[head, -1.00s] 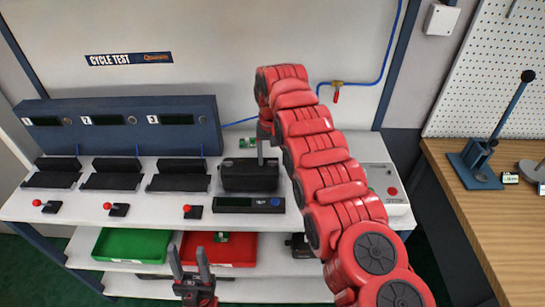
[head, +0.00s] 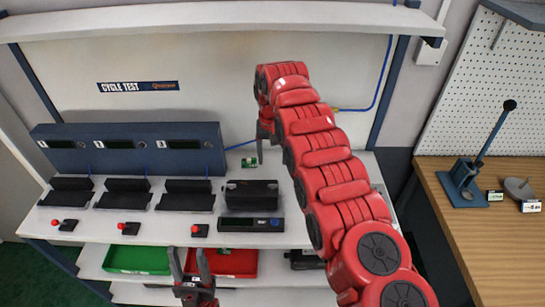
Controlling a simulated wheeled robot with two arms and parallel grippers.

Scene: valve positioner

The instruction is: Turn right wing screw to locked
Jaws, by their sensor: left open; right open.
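The black box-shaped unit (head: 251,196), likely the valve positioner, sits on the white bench just right of the black cradles. Its wing screws are too small to make out, so I cannot tell the right one's position. My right gripper (head: 260,158) points down above and behind the unit, apart from it; its arm covers the bench to the right. It is open, with its fingers seen nearly edge-on. My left gripper (head: 190,266) is open and empty, pointing up in front of the bench's front edge, over the lower shelf.
A flat black display device (head: 250,225) lies in front of the unit. A small green board (head: 249,163) lies behind it. Black cradles (head: 123,194) and red-knobbed levers (head: 129,229) stand left. Green (head: 137,260) and red (head: 236,263) bins sit below. An overhead shelf (head: 220,15) spans the top.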

